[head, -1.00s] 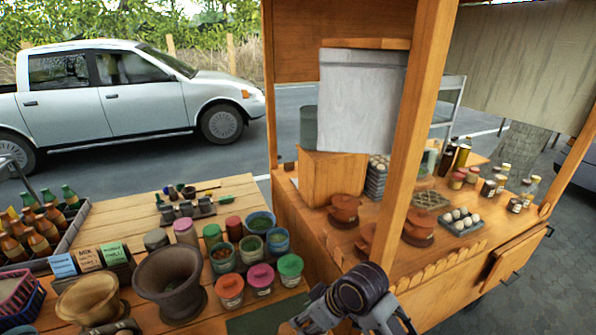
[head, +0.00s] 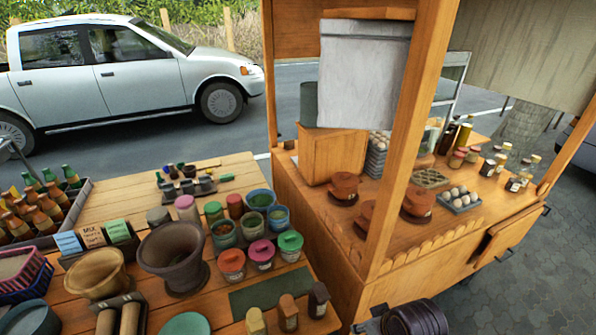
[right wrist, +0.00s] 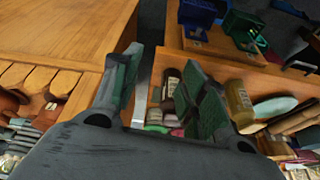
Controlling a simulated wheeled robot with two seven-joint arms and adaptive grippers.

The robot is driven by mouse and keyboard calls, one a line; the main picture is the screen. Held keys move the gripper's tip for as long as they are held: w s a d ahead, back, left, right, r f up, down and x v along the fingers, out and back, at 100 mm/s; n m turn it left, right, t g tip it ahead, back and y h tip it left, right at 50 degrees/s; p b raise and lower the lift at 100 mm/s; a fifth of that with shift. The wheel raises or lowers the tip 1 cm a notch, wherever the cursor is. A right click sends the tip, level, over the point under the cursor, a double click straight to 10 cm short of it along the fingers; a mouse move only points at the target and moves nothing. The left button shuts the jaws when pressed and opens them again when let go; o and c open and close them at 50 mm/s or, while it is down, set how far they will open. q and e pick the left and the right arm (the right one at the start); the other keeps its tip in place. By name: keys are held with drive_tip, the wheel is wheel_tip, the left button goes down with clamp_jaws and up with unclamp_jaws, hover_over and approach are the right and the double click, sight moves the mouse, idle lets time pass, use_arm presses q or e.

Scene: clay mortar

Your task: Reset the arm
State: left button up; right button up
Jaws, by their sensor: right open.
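My right gripper (right wrist: 163,88) shows in the right wrist view with its two dark green-padded fingers spread apart and nothing between them. Part of my right arm (head: 408,318) shows at the bottom edge of the head view, in front of the wooden cart; its fingertips cannot be made out there. A dark brown clay mortar (head: 172,258) and a smaller tan mortar (head: 97,272) stand upright on the wooden table at the left, well apart from my right arm. My left gripper is in neither view.
The wooden table (head: 110,205) holds several spice jars, a bottle crate (head: 80,208) and a dark green mat (head: 268,290). The wooden cart (head: 330,240), with clay pots (head: 343,188), an egg tray (head: 460,201) and an upright post (head: 405,140), stands at the right.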

drive_tip(key=s+d+f+m+h, duration=0.1)
drive_tip(key=s+d, duration=0.2)
drive_tip(key=d, duration=0.1)
wheel_tip(320, 180, down, 34)
drive_tip(key=s+r+g+b, duration=0.1)
drive_tip(key=s, duration=0.1)
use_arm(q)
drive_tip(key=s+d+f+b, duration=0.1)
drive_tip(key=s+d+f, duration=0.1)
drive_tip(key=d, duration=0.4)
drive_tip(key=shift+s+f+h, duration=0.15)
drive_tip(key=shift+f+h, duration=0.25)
use_arm(e)
drive_tip(key=s+d+f+g, duration=0.1)
drive_tip(key=s+d+f, duration=0.1)
drive_tip(key=s+f, duration=0.9)
drive_tip(key=s+d+f, duration=0.2)
drive_tip(key=s+f, duration=0.9)
drive_tip(key=s, duration=0.1)
drive_tip(key=shift+d+f+g, duration=0.3)
drive_tip(key=shift+d+g, duration=0.05)
drive_tip(key=shift+g, duration=0.05)
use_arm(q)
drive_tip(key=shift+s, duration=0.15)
